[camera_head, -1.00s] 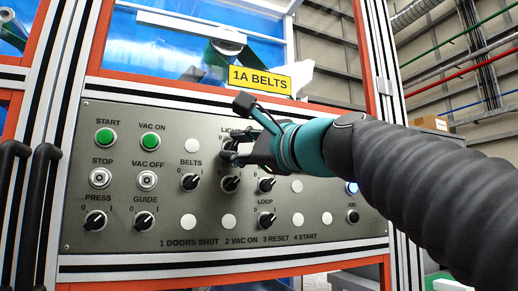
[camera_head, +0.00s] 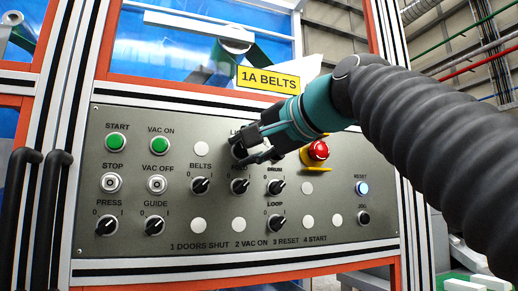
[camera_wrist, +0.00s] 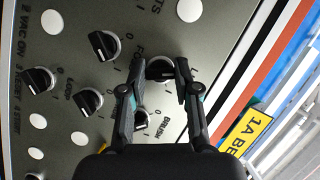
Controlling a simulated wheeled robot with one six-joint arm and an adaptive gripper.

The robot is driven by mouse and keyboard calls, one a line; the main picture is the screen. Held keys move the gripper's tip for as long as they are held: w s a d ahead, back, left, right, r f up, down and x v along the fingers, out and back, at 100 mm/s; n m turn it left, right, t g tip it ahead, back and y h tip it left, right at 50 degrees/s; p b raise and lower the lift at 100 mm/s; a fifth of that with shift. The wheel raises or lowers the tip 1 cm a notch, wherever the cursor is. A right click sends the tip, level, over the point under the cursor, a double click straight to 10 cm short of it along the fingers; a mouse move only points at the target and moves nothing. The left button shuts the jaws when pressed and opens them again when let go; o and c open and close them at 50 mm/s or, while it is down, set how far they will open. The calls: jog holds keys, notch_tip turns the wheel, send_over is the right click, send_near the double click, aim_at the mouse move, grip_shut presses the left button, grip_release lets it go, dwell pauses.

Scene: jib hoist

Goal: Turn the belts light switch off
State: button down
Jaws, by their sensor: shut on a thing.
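The light switch (camera_wrist: 160,68) is a black rotary knob on the grey control panel (camera_head: 98,210). In the wrist view it lies between the two fingertips of my gripper (camera_wrist: 158,78), which is shut on it. In the head view my gripper (camera_head: 242,148) covers the switch and most of its label, of which only the first letters show. The 1A BELTS sign (camera_head: 268,81) is yellow and sits just above the panel. I cannot tell clearly which way the knob points.
A red emergency stop (camera_head: 318,150) sits right of my gripper. Black door handles (camera_head: 55,200) stand at the left.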

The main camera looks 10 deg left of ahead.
jog(key=shift+n+h, duration=0.7)
jog(key=shift+n, duration=0.6)
jog(key=c, duration=0.8)
grip_release()
jog(key=shift+c, duration=0.2)
jog(key=shift+s, duration=0.1)
jog(key=v, duration=1.2)
jog(key=shift+a, duration=0.15)
